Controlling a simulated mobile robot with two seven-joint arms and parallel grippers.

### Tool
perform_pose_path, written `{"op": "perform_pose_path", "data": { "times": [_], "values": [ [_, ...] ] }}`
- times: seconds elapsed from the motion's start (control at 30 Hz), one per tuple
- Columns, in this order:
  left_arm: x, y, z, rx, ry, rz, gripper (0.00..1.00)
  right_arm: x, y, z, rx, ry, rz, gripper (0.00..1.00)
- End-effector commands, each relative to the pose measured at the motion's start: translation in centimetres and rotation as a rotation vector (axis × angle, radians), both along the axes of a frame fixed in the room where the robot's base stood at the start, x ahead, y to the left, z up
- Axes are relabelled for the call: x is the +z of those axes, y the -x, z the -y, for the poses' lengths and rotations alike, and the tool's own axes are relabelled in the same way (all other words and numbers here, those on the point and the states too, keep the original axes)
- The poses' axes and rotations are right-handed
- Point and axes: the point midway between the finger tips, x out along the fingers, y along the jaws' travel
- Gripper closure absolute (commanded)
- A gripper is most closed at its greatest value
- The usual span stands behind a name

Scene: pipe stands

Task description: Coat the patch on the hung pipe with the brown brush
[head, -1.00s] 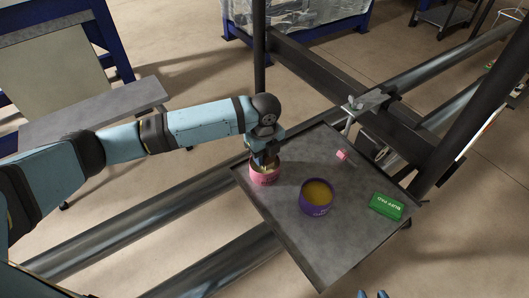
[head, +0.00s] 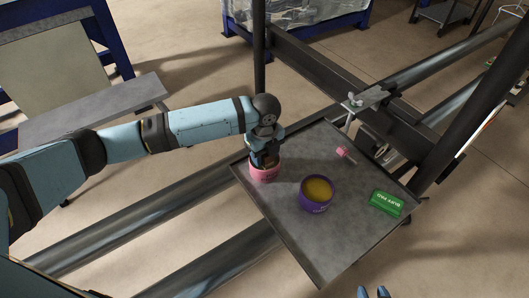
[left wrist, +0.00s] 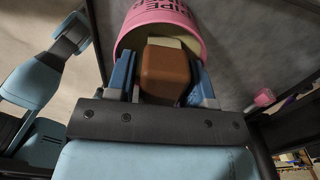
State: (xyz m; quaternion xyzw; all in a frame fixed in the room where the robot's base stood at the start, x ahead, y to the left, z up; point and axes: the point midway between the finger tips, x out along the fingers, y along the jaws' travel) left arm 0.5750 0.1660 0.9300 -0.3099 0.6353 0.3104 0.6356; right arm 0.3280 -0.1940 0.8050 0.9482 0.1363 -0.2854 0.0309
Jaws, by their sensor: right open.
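A pink tin (head: 266,174) stands at the tray's left corner and shows close up in the left wrist view (left wrist: 160,14). The brown brush (left wrist: 166,70) is in it, its brown handle end toward the camera; its bristles are hidden. My left gripper (head: 265,160) is down at the tin's mouth, with its fingers (left wrist: 165,82) on both sides of the handle. Whether they press on it is unclear. My right gripper (head: 374,293) shows only open fingertips at the bottom edge. Steel pipes (head: 110,220) run diagonally behind and below the tray. I see no patch.
The grey tray (head: 310,245) also bears a purple tin (head: 316,201) with yellow contents, a green buff pad box (head: 386,203) and a small pink item (head: 343,152). A dark upright post (head: 259,45) and beam (head: 330,75) stand behind. The tray's front is clear.

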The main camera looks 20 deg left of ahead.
Motion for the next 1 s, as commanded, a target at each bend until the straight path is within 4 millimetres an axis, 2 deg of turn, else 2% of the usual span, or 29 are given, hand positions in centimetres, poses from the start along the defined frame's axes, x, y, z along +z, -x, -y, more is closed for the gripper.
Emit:
{"op": "perform_pose_path", "data": {
  "times": [0.57,1.0],
  "values": [
    [0.0,0.0,0.0,0.0,0.0,0.0,0.53,0.0,0.0,0.0,0.0,0.001,-0.002,0.57],
    [0.7,0.0,0.0,0.0,0.0,-0.001,0.53,1.5,0.0,0.0,0.0,-0.001,0.002,0.57]
  ]
}}
